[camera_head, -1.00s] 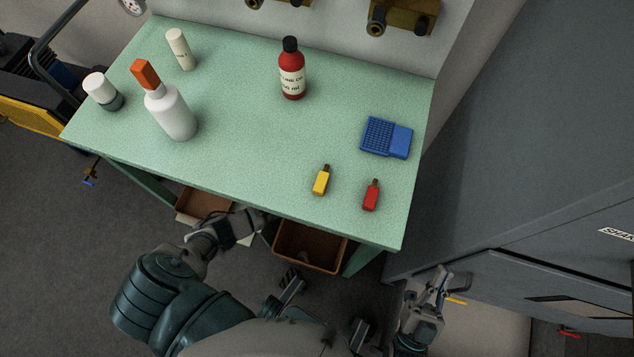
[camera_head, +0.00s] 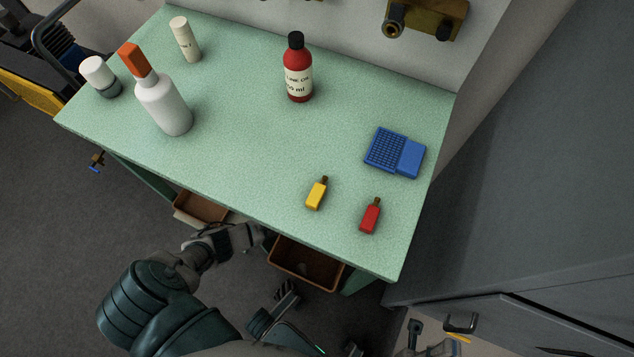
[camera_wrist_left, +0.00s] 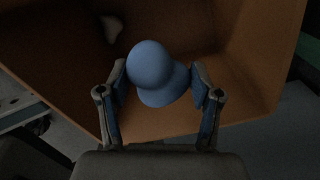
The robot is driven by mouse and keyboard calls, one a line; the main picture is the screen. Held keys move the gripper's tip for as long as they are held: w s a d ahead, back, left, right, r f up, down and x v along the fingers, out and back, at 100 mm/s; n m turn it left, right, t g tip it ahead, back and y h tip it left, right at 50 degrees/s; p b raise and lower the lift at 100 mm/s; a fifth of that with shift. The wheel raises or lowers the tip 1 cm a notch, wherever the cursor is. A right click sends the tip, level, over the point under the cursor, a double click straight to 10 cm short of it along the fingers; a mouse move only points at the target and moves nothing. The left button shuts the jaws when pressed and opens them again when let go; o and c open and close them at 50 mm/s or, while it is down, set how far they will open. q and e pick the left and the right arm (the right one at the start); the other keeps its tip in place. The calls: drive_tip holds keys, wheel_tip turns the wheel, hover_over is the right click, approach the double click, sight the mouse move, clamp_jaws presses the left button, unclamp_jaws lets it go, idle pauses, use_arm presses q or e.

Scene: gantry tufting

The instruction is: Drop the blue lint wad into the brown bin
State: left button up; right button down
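The blue lint wad (camera_wrist_left: 158,75) is a rounded two-lobed lump in the left wrist view. It sits between the two fingers of my left gripper (camera_wrist_left: 158,88), which appear to touch its sides. Behind it is the inside of the brown bin (camera_wrist_left: 245,75). In the head view the brown bin (camera_head: 305,283) is under the table's front edge, and my left gripper (camera_head: 262,235) is at its left side, partly hidden by the table edge. The wad is hidden in the head view. My right gripper (camera_head: 437,328) is low at the right, fingers apart and empty.
The green table (camera_head: 240,130) overhangs the bin and carries bottles, a blue tray (camera_head: 395,153), a yellow vial (camera_head: 317,194) and a red vial (camera_head: 370,216). Another bin (camera_head: 200,207) is under the table to the left. A grey cabinet (camera_head: 540,200) stands at the right.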

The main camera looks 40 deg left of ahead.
use_arm(q)
drive_tip(key=o, duration=0.5)
drive_tip(key=shift+a, duration=0.25)
wheel_tip(320, 180, up, 12)
drive_tip(key=shift+f, duration=0.15)
drive_tip(key=shift+s, duration=0.1)
idle(0.3)
